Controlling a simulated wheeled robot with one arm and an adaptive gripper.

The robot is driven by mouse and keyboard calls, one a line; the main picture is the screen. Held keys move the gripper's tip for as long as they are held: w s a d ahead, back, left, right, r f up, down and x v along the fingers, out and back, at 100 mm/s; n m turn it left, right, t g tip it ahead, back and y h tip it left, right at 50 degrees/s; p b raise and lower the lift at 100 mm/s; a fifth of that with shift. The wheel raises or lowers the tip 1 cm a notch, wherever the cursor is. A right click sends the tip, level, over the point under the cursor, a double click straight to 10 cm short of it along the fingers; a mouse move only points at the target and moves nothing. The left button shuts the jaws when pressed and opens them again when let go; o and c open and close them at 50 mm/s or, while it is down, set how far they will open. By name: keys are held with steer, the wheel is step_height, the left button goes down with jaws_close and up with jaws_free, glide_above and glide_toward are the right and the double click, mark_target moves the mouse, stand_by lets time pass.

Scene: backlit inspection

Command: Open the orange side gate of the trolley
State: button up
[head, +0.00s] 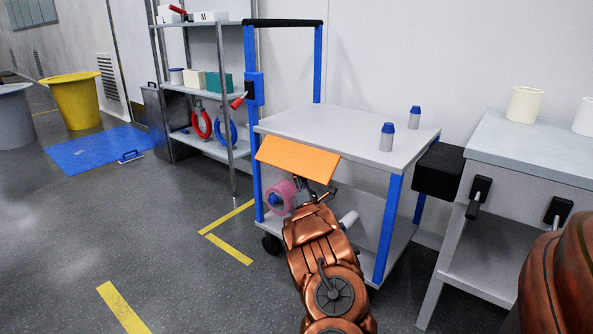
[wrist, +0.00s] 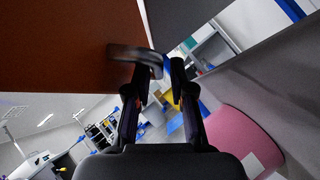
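The orange side gate (head: 298,158) is a flat panel on the near side of the trolley (head: 340,136). It is tilted, its lower edge standing out from the trolley. In the wrist view the gate (wrist: 60,45) is a dark brown panel at upper left, with a grey curved handle (wrist: 125,52) at its edge.
A pink roll (head: 281,197) is on the trolley's lower shelf, left of my wrist. Two blue-capped bottles (head: 387,137) (head: 414,117) stand on the trolley top. A grey bench (head: 515,150) is at right and a shelf rack (head: 205,95) behind left.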

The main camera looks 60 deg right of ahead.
steer(key=shift+v, duration=2.7)
